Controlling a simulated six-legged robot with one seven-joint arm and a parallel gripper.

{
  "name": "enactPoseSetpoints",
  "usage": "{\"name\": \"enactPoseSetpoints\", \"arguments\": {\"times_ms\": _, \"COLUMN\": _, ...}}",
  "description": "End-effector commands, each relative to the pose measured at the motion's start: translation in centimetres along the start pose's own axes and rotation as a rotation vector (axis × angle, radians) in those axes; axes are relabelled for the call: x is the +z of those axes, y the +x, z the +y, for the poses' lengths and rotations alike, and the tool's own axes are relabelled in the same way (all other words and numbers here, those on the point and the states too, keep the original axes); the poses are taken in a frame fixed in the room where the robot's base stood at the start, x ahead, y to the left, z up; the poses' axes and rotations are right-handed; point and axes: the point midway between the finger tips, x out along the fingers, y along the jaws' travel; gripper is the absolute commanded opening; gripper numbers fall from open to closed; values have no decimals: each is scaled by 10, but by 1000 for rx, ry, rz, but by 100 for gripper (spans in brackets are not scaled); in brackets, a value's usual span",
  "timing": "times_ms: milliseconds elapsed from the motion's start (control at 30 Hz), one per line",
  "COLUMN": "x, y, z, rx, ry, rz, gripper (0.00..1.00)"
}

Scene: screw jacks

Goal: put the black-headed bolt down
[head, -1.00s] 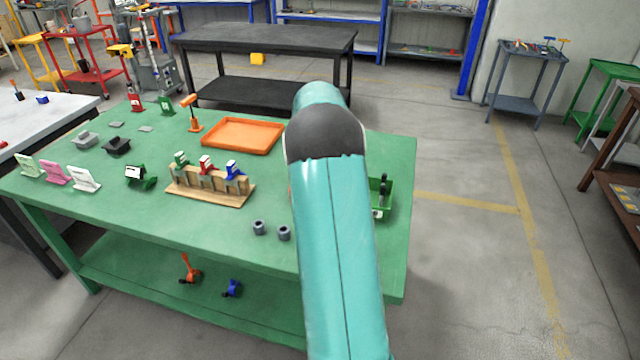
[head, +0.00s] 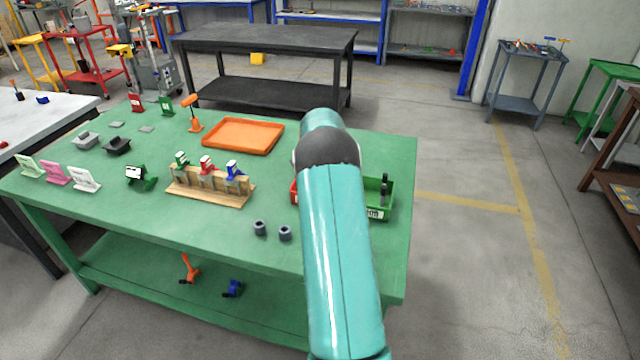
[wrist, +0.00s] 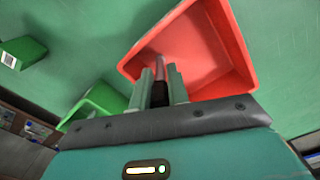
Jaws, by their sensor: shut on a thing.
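My gripper (wrist: 160,88) shows in the wrist view, its two grey-green fingers shut on a dark, narrow thing (wrist: 159,95), which I take to be the black-headed bolt. Its far end points toward the inside of a red bin (wrist: 215,40). The fingertips overlap the near part of the bin; I cannot tell how high the bolt is above the bin floor. In the head view my arm hides the gripper and the bolt, and only a sliver of the red bin (head: 294,191) shows.
A green bin (head: 375,213) with dark upright parts stands right of my arm. Two grey nuts (head: 260,228) lie to the left. A wooden stand (head: 208,195) with small jacks and an orange tray (head: 240,136) are on the green table (head: 200,235). The table front is largely clear.

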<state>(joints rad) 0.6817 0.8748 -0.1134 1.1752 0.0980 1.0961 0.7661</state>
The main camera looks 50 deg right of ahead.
Motion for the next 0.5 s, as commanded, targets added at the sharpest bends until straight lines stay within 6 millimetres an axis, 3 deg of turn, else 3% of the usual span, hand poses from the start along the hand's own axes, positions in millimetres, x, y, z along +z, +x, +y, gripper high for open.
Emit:
{"name": "enactPoseSetpoints", "arguments": {"times_ms": 67, "x": 0, "y": 3, "z": 0, "rx": 1, "ry": 0, "rz": -1, "gripper": 0}}
{"name": "enactPoseSetpoints", "arguments": {"times_ms": 100, "x": 0, "y": 2, "z": 0, "rx": 1, "ry": 0, "rz": -1, "gripper": 24}}
{"name": "enactPoseSetpoints", "arguments": {"times_ms": 500, "x": 0, "y": -4, "z": 0, "rx": -1, "ry": 0, "rz": 0, "gripper": 26}}
